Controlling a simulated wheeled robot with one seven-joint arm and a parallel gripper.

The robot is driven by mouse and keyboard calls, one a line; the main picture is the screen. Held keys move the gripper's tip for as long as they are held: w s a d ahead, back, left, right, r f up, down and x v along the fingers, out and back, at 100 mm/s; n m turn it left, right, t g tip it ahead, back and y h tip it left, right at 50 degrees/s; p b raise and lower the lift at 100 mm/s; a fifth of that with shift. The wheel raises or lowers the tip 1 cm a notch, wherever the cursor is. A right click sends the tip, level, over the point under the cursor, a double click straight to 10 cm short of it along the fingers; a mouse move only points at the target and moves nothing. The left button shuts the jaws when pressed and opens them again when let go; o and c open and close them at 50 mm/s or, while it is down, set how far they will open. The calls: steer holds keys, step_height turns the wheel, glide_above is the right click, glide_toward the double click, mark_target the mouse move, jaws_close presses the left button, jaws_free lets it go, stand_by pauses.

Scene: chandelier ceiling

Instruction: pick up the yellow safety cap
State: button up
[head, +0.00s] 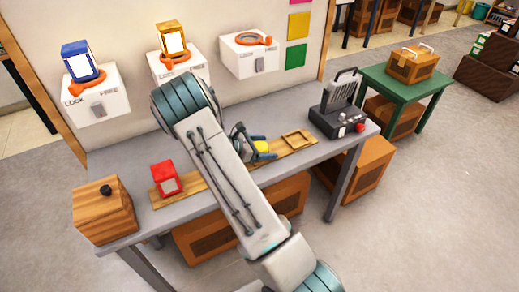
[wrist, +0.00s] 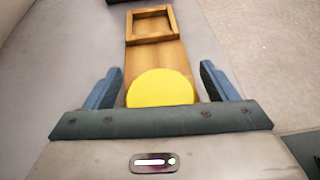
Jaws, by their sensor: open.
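The yellow safety cap (wrist: 160,89) lies on a wooden board between the two blue fingers of my gripper (wrist: 157,85) in the wrist view. Its near part is hidden by the gripper body. There is a gap on both sides between the cap and the fingers. In the head view a small part of the yellow cap (head: 262,147) shows beside my gripper (head: 261,146), at the middle of the bench. My arm covers part of the board there. My gripper is open and holds nothing.

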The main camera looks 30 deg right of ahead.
steer(key=c, duration=1.1)
steer(key=shift+o, duration=0.2)
steer(key=shift+r, duration=0.1)
